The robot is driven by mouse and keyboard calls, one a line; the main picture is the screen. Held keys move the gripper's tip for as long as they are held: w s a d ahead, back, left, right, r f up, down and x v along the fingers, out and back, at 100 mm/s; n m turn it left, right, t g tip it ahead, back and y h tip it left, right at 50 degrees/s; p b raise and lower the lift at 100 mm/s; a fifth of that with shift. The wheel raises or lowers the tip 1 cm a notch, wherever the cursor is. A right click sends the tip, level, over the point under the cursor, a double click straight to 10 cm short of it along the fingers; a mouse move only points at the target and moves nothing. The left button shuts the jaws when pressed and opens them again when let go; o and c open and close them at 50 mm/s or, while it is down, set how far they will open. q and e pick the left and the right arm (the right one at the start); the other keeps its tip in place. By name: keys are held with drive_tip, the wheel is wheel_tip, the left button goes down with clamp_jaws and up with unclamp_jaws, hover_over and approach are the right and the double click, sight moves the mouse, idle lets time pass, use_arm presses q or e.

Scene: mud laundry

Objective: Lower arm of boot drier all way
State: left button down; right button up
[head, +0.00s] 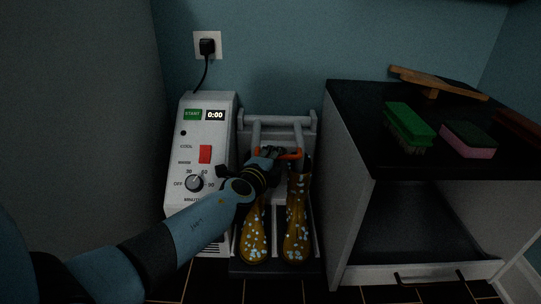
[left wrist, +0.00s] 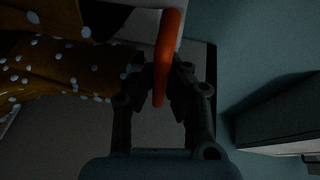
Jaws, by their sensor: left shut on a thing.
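The boot drier (head: 207,120) stands against the wall, with a white control panel on its left. Its arm (head: 298,135) has two pale grey tubes, with an orange handle (head: 292,156) across them. My left gripper (head: 276,152) is shut on the orange handle. In the left wrist view the orange bar (left wrist: 166,60) passes between the fingers (left wrist: 160,88). Two brown boots with pale dots, a left one (head: 253,238) and a right one (head: 297,225), stand upright below the arm. My forearm partly hides the left boot. My right gripper is out of view.
A cabinet with a black top (head: 350,110) stands close on the right. A green brush (head: 409,125), a pink and green sponge (head: 470,140) and a wooden piece (head: 435,82) lie on it. A plug (head: 207,46) sits in the wall socket.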

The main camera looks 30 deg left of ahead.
use_arm(q)
drive_tip(key=shift+s+d+f, duration=0.1)
drive_tip(key=shift+s+f, duration=0.1)
drive_tip(key=shift+f, duration=0.3)
drive_tip(key=shift+s+d+f, duration=0.1)
drive_tip(key=shift+s+f, duration=0.05)
drive_tip(key=shift+f, duration=0.35)
drive_tip(key=c, duration=1.6)
unclamp_jaws()
drive_tip(key=shift+w+f+g, duration=0.1)
drive_tip(key=shift+g, duration=0.2)
drive_tip(key=v, duration=1.2)
drive_tip(key=shift+a+r, duration=0.2)
drive_tip(key=shift+r, duration=0.05)
drive_tip(key=shift+w, duration=0.1)
